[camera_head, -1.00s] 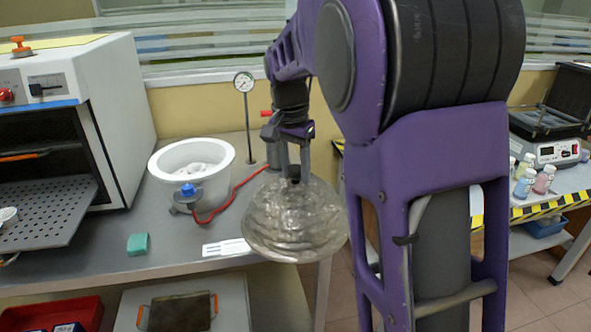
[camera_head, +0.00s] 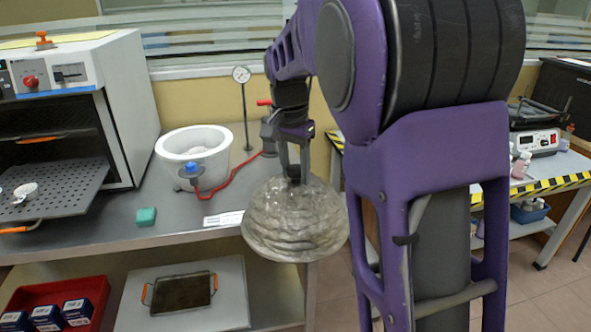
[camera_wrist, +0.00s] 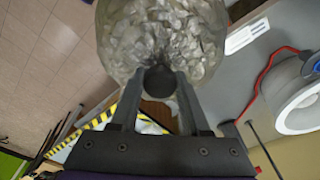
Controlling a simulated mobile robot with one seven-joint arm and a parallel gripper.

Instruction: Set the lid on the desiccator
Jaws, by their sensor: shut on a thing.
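The clear, glassy dome lid (camera_head: 295,222) hangs from my gripper (camera_head: 293,172), which is shut on its dark knob. In the wrist view the lid (camera_wrist: 160,38) fills the top middle and its knob sits between the fingers of my gripper (camera_wrist: 160,85). The lid is in the air off the front right edge of the bench. The desiccator, a white round bowl (camera_head: 192,150), stands open-topped on the bench, left of and behind the lid. Its blue-capped valve (camera_head: 191,168) faces front, with a red hose (camera_head: 232,182) attached. Its rim also shows in the wrist view (camera_wrist: 302,110).
An oven (camera_head: 125,100) with its door down stands left of the desiccator. A dial gauge on a post (camera_head: 242,75) rises behind it. A red bin (camera_head: 60,296) and a tray (camera_head: 180,292) are below.

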